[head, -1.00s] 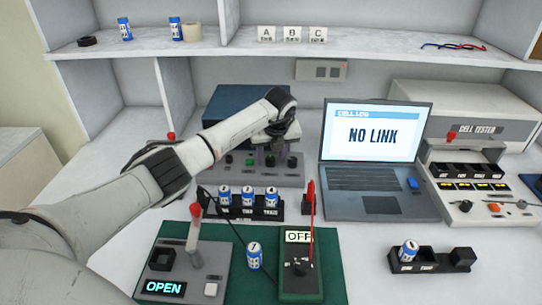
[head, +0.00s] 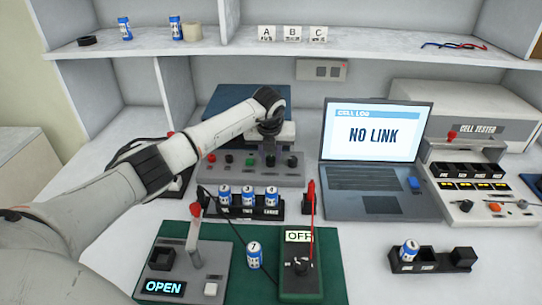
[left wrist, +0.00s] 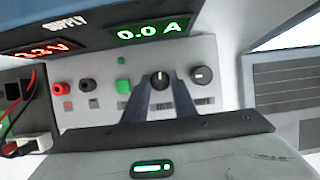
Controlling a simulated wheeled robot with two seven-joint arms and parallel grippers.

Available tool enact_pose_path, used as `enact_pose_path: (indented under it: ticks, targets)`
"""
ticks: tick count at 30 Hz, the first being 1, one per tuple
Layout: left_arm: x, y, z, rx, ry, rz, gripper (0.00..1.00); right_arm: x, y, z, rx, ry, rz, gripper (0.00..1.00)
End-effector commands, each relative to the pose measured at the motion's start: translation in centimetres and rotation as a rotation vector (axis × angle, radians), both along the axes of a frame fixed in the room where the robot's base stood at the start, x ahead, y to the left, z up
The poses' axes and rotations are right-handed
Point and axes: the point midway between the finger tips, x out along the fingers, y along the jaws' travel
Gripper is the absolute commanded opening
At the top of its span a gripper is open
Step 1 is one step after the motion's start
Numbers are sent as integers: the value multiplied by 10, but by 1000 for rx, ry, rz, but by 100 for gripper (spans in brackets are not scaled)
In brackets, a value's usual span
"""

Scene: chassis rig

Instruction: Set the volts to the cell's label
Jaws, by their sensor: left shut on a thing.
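The power supply (head: 225,101) is a blue box with a grey front panel at the back middle. In the left wrist view its green display (left wrist: 152,32) reads 0.0 A; the red volts display (left wrist: 45,50) is cut off and only partly readable. My left gripper (left wrist: 160,92) is shut on the black left knob (left wrist: 160,77); its pointer is up. The other knob (left wrist: 202,74) is free to the right. Knob labels are too blurred to read. In the head view my left gripper (head: 270,145) is at the panel. A blue-and-white cell (head: 254,254) stands on the green mat.
Several cells stand in a black rack (head: 212,206) in front of the supply. A meter (head: 300,275) reading OFF and a fixture reading OPEN (head: 165,287) are on the mat. The laptop (head: 375,145) shows NO LINK. A cell tester (head: 470,175) stands right.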

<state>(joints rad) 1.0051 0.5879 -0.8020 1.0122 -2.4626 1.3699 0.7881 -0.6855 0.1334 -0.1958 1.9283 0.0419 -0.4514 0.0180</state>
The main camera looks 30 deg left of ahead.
Motion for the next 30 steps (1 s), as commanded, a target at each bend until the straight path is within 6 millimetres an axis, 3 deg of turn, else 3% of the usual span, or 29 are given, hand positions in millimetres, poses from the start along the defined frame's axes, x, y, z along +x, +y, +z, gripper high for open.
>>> enact_pose_path:
  ticks: [30]
  targets:
    - [0, 8, -2, -2, -4, -952, 2, 6, 11, -25, 5, -14, 20, 56]
